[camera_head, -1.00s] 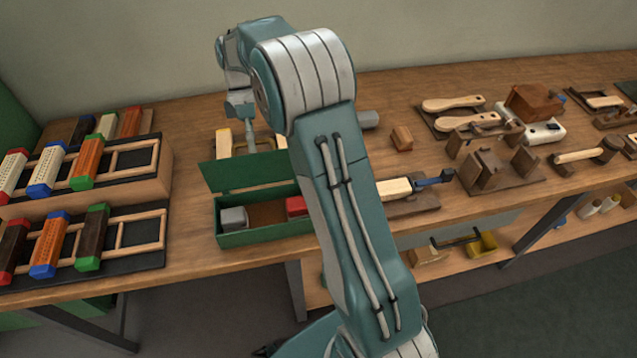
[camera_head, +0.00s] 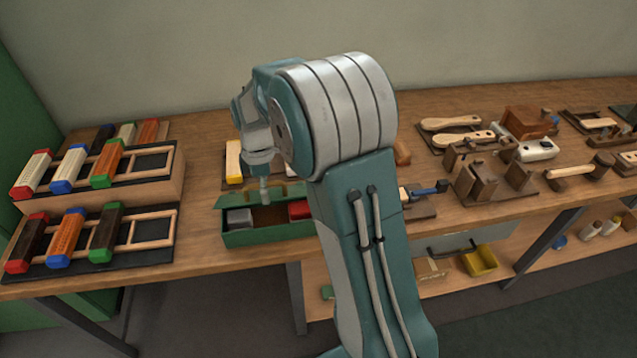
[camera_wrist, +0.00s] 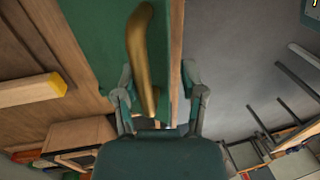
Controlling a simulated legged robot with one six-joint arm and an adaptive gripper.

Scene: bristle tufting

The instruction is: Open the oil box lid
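The green oil box (camera_head: 265,235) stands near the front edge of the bench, with a grey block (camera_head: 238,218) and a red block (camera_head: 300,209) inside. Its green lid (camera_head: 235,198) is raised and appears tilted forward over the box, leaving the front of the inside visible. In the wrist view a curved brass handle (camera_wrist: 142,50) is on the green lid (camera_wrist: 90,35). My gripper (camera_wrist: 157,75) is open, with its fingers apart on either side of the handle's lower end. In the head view my gripper (camera_head: 265,190) is at the lid; contact cannot be told.
Racks of coloured blocks (camera_head: 85,240) stand to the left. A yellow-ended wooden block (camera_head: 233,160) lies behind the box. Wooden tools and fixtures (camera_head: 490,180) fill the right of the bench. My arm hides the bench right of the box.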

